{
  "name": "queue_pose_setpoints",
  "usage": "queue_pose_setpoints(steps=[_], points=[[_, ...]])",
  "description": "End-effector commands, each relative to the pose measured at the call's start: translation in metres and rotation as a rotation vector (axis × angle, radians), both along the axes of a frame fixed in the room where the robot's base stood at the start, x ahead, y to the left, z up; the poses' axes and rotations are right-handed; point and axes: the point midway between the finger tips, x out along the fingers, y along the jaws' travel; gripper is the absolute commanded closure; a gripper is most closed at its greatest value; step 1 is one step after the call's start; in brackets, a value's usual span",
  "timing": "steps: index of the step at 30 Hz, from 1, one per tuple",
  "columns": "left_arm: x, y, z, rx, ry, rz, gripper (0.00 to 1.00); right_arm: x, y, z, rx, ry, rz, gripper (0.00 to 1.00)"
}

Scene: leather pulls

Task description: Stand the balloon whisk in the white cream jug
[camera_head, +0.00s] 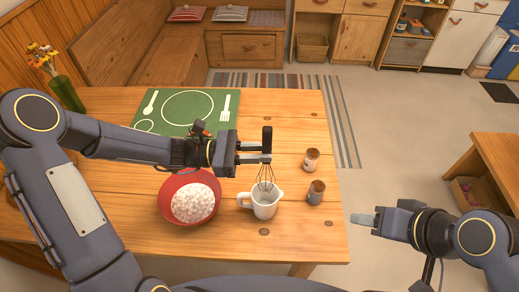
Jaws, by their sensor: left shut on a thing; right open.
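The balloon whisk (266,177) is upright, with a black handle on top and wire loops below. My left gripper (264,156) is shut on its handle. The white cream jug (265,208) stands on the table directly under the whisk, its handle to the left and its spout to the right. The lower end of the wires overlaps the jug's mouth; I cannot tell how deep inside it is. My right gripper (364,219) is open and empty, off the table's right edge.
A red bowl of white pieces (190,197) stands left of the jug. Two small jars with brown lids, one (311,160) behind the other (316,193), stand to its right. A green placemat (188,106) and a vase of flowers (66,92) are at the back left.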

Motion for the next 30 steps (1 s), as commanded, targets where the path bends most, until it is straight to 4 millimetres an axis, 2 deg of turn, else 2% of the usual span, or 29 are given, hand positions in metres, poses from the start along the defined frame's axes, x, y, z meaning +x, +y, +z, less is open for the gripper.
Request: queue_pose_setpoints(steps=[1,21,30], points=[[0.000,0.000,-0.007,0.000,0.000,0.001,1.00,0.000,0.000,-0.006,0.000,0.000,0.000,0.54],[0.000,0.000,-0.061,0.000,0.000,0.000,1.00,0.000,0.000,-0.044,0.000,0.000,0.000,0.54],[0.000,0.000,-0.077,0.000,-0.001,0.000,1.00,0.000,0.000,-0.055,0.000,0.000,0.000,0.54]])
